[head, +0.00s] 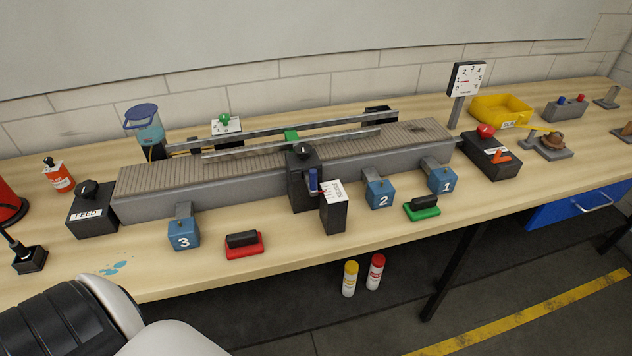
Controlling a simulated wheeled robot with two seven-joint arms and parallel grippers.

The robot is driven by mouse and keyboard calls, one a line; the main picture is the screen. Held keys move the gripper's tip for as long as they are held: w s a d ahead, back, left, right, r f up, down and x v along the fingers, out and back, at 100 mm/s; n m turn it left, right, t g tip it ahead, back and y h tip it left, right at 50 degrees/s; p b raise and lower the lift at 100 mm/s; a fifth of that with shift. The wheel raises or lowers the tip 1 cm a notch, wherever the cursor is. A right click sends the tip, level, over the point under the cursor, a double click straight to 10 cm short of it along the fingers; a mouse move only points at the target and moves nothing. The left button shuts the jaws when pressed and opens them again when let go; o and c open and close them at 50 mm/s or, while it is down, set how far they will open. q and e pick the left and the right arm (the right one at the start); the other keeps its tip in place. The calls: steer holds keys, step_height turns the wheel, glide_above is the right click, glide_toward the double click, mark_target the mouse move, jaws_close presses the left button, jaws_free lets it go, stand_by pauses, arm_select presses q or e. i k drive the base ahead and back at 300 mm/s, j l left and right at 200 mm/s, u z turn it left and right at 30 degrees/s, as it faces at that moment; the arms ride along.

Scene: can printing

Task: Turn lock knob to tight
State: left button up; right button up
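A black post (304,184) stands at the front middle of the conveyor, with a round black knob (302,149) on top. A label by this knob is too small to read, so I cannot tell if it is the lock knob or how it is set. Another black knob (87,187) sits on the box marked FEED (92,219) at the conveyor's left end. Part of my arm shows at the bottom left. Neither of my grippers is in view.
The conveyor (260,178) runs along the bench (90,265). Blue blocks 3 (183,234), 2 (379,194) and 1 (442,180) stick out in front. Red (244,245) and green (422,209) pads lie on the front strip. A white-faced box (334,207) stands beside the post.

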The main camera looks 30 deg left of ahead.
mark_target(302, 150)
steer(key=u, duration=1.35)
